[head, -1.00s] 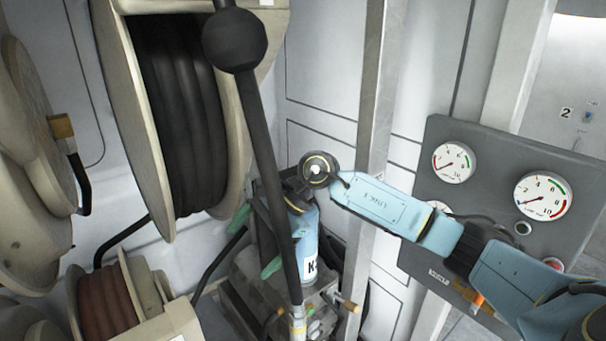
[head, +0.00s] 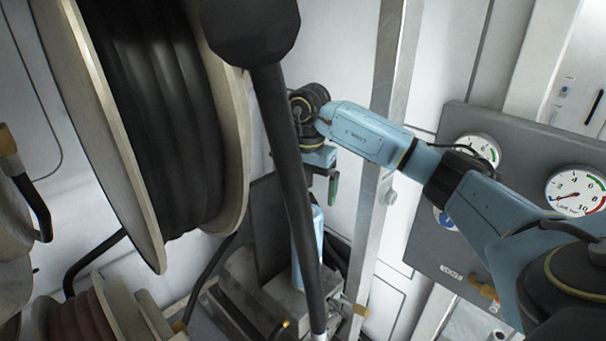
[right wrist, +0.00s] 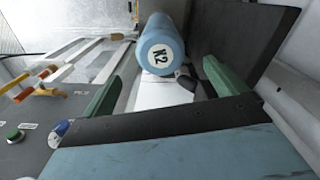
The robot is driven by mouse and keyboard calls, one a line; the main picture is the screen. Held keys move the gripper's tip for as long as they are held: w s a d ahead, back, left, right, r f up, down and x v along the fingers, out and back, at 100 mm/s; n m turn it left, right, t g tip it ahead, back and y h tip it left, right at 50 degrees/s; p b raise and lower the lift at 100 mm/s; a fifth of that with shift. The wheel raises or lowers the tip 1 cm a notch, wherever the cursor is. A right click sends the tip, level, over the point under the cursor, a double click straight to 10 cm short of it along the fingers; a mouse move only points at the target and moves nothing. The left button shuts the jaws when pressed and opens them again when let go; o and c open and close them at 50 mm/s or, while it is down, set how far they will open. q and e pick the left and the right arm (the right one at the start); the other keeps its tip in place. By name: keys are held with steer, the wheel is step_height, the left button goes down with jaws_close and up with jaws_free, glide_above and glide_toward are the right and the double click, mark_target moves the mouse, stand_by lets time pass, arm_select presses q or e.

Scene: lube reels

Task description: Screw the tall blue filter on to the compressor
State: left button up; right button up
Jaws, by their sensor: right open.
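The tall blue filter (head: 317,232) stands on the grey compressor (head: 285,290) in the head view, partly hidden behind a black bar. In the right wrist view the blue filter (right wrist: 163,30) shows with a white "K2" label, just beyond the fingertips. My right gripper (head: 332,188) is above the filter in the head view. Its green fingers (right wrist: 158,78) are spread wide in the right wrist view, with nothing held between them. I cannot tell whether the filter's thread is engaged. My left gripper is not in view.
A black bar with a round knob (head: 250,30) crosses the view in front of the compressor. A large hose reel (head: 60,60) stands at the left, and a smaller reel (head: 100,310) below it. A gauge panel (head: 440,215) and a metal post (head: 385,120) are at the right.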

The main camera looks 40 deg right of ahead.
mark_target(307, 212)
step_height(307, 212, down, 6)
steer(key=shift+s+r, duration=0.1)
steer(key=shift+r, duration=0.1)
step_height(307, 212, down, 4)
steer(key=shift+r+p, duration=0.15)
steer(key=shift+p, duration=0.15)
steer(key=shift+f, duration=0.6)
steer(key=shift+c, duration=0.5)
steer(key=c, duration=1.3)
steer(key=shift+o, duration=0.2)
steer(key=m, duration=0.2)
steer(key=shift+m+p, duration=0.35)
steer(key=shift+m, duration=0.05)
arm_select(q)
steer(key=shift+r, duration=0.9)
arm_select(e)
steer(key=shift+m, duration=1.2)
